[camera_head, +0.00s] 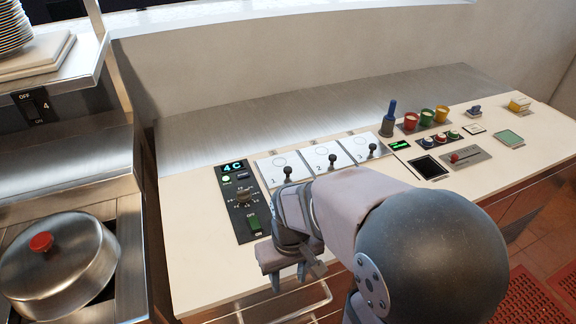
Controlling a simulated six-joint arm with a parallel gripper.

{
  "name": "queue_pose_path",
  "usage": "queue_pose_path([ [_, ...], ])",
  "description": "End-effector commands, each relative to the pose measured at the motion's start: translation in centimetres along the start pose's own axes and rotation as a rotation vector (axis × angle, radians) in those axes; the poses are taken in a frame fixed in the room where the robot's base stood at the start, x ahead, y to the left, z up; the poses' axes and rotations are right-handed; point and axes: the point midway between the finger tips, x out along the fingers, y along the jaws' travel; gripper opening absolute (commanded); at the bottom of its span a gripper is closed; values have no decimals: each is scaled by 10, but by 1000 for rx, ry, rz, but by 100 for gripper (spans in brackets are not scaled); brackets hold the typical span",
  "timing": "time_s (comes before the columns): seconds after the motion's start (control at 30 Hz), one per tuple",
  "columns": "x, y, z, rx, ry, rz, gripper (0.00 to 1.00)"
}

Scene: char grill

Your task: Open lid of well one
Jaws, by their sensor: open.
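Three white square lids numbered 1, 2 and 3 lie in a row on the pale counter. The lid of well one (270,167) is the leftmost, lying flat and closed, with a dark round knob (288,173) near its front right. The lid of well two (322,151) and the lid of well three (364,142) are also flat. My gripper (288,280) is open and empty at the counter's front edge, in front of and apart from lid one. My arm hides the counter just in front of lids two and three.
A black control panel (240,208) with a lit display, dial and green switch stands left of lid one. Right are a blue-topped bottle (388,121), coloured cups (426,118) and small panels. A lidded pot (58,262) sits far left. A rail (285,311) runs along the counter's front.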

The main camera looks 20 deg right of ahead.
Motion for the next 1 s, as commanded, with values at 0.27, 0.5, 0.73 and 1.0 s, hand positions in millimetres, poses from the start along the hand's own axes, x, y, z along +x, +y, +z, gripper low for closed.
queue_pose_path([
  [0.27, -36, 32, -117, -74, 101, -48, 40],
  [0.5, -60, 85, -221, -172, 225, -66, 40],
  [0.73, -72, 133, -282, -252, 322, -57, 40],
  [1.0, -76, 155, -304, -291, 365, -47, 40],
])
